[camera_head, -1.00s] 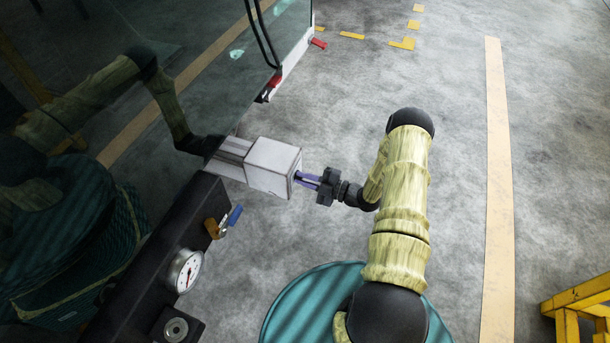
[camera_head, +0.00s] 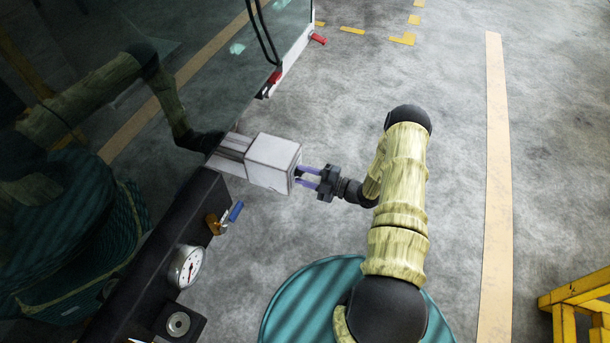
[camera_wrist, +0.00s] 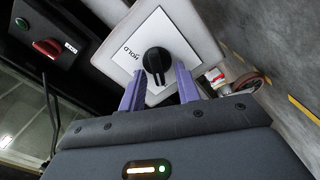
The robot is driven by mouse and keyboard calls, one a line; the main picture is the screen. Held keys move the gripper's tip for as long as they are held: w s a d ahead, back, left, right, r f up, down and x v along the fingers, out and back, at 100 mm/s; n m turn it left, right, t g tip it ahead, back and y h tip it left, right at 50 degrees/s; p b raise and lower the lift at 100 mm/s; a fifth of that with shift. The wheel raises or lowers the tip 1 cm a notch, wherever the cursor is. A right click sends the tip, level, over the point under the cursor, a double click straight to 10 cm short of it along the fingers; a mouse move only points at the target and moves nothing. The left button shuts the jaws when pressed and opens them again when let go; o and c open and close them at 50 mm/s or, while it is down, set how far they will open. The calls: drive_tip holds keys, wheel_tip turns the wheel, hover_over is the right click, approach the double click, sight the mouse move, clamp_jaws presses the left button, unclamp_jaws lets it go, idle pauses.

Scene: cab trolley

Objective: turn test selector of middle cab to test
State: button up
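The test selector is a black rotary knob (camera_wrist: 157,61) on a white plate (camera_wrist: 137,45) in the wrist view. Its narrow grip points down the picture, toward my gripper. Upside-down lettering on the plate, left of the knob, appears to read HOLD; other lettering is hidden or unclear. The plate is on a pale box (camera_head: 272,163), whose knob face is turned away in the head view. My gripper (camera_head: 308,178) is open and empty at that face. Its purple fingers (camera_wrist: 160,88) are apart, one on each side of the knob's lower end, without visible contact.
A blue-handled valve (camera_head: 234,212) and a round gauge (camera_head: 187,268) sit on the dark beam left of my arm. Red handles (camera_head: 275,77) are on the cab edge beyond the box. A yellow frame (camera_head: 580,300) stands at lower right. The floor between is clear.

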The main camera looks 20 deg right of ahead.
drive_tip(key=p+v, duration=0.5)
drive_tip(key=v, duration=1.2)
drive_tip(key=shift+d, duration=0.15)
drive_tip(key=shift+r+p, duration=0.1)
drive_tip(key=shift+p, duration=0.2)
